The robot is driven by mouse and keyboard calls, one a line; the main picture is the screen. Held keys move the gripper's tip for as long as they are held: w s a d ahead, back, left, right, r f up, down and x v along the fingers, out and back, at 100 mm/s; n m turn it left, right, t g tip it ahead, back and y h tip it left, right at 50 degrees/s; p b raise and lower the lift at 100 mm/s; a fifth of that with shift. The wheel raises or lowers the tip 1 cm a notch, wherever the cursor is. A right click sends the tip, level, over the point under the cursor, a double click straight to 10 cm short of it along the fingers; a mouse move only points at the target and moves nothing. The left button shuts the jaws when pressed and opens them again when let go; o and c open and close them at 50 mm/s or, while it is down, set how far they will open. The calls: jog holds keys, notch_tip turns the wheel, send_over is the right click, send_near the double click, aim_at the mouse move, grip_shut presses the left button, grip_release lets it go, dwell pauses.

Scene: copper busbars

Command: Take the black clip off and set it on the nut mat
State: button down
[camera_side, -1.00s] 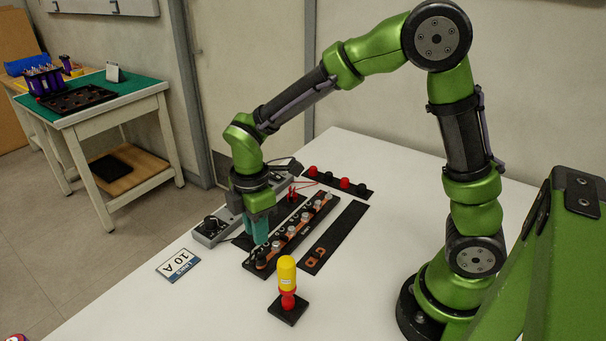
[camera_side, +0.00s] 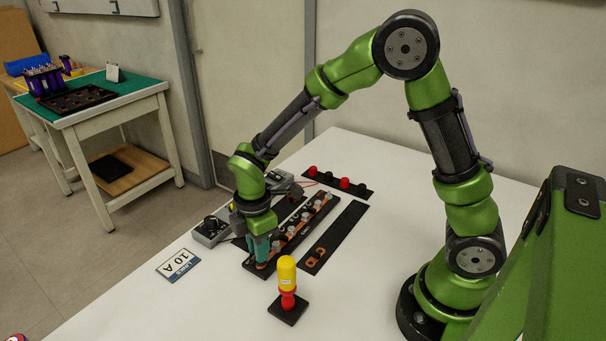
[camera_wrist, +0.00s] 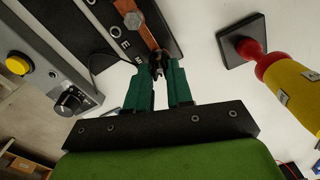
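The black clip (camera_wrist: 157,67) is at the near end of the copper busbar (camera_wrist: 139,24) in the wrist view. My gripper (camera_wrist: 159,66) is lowered there, its two teal fingers on either side of the clip. The fingers are apart with the clip between them; whether they press on it I cannot tell. In the side view my gripper (camera_side: 262,258) hides the clip at the near end of the black busbar board (camera_side: 312,225). A long dark mat (camera_side: 338,233) with a copper piece lies right of the board; no label shows whether it is the nut mat.
A yellow-and-red post (camera_side: 287,275) stands on a black base close to the board's near end. A grey control box (camera_side: 209,231) lies to the left. A dark strip (camera_side: 331,179) with red and black pieces lies behind. A 10 A card (camera_side: 178,265) lies at left.

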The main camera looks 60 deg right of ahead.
jog(key=shift+r, duration=2.05)
jog(key=shift+d+f, duration=0.15)
jog(key=shift+d, duration=0.1)
jog(key=shift+w+d+f, duration=0.6)
jog(key=shift+w+d, duration=0.25)
jog(key=shift+w, duration=0.55)
jog(key=shift+w+d+f, duration=0.6)
jog(key=shift+w+d, duration=0.2)
jog(key=shift+w, duration=0.6)
jog(key=shift+w+d+f, duration=0.6)
jog(key=shift+w+d, duration=0.25)
jog(key=shift+w, duration=0.55)
jog(key=shift+f, duration=0.6)
